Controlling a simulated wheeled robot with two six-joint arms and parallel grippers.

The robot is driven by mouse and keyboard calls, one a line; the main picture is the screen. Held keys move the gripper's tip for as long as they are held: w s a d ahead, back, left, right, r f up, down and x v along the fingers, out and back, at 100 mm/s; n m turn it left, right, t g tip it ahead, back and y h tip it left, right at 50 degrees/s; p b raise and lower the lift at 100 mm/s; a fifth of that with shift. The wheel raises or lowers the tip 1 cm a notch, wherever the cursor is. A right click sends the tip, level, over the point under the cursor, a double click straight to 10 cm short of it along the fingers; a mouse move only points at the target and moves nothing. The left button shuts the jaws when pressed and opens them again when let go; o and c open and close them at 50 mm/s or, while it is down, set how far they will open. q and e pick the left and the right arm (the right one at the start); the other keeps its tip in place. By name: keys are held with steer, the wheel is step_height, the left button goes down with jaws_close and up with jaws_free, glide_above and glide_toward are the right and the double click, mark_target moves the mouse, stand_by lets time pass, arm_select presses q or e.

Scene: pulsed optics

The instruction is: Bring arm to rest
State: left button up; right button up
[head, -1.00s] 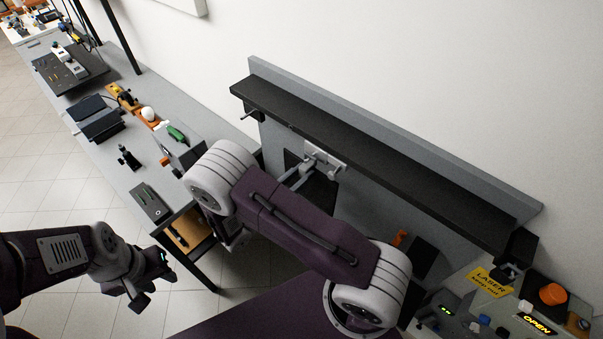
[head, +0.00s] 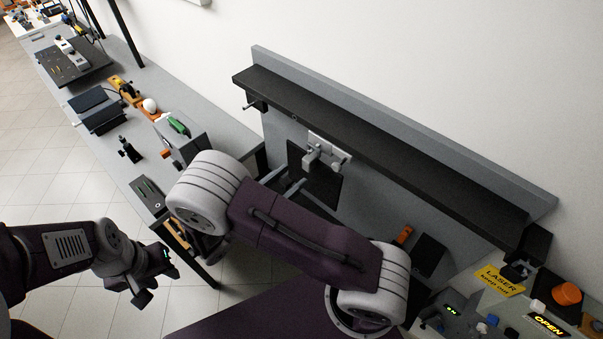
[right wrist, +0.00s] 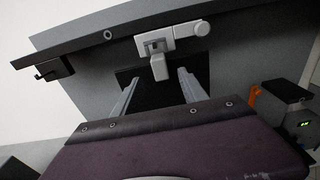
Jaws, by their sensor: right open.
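My right arm reaches across the middle of the head view, and its two silver fingers (head: 283,182) point at the grey wall panel (head: 283,128). The right gripper is open and empty, and its fingers (right wrist: 158,85) show apart in the right wrist view. A light grey fixture with a square block (right wrist: 160,68) sits on the panel beyond the fingers, and it shows in the head view (head: 328,150). The fingers look apart from it. My left gripper (head: 158,280) hangs at the lower left over the floor; I cannot tell its opening.
A black shelf (head: 380,145) runs along the top of the panel. A long grey bench (head: 95,150) with several optics parts lies at the left.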

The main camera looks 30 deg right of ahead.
arm_select(q)
steer(key=shift+f, duration=0.65)
arm_select(e)
steer(key=v, duration=0.3)
steer(key=shift+d, duration=0.1)
steer(key=s+d+f+m+g+y+b, duration=0.3)
steer(key=s+f+m+g+b, duration=0.1)
steer(key=s+f+m+g, duration=0.15)
steer(key=s+d+f+m+g+y+b, duration=0.4)
steer(key=s+f, duration=0.1)
steer(key=f, duration=0.2)
arm_select(q)
step_height(320, 180, down, 12)
steer(key=b, duration=0.4)
arm_select(e)
steer(key=w+a+f+m+t+y, duration=0.2)
steer(key=a+f+m+t+y, duration=0.2)
steer(key=m+y, duration=0.5)
steer(key=f+m, duration=0.1)
steer(key=m, duration=0.3)
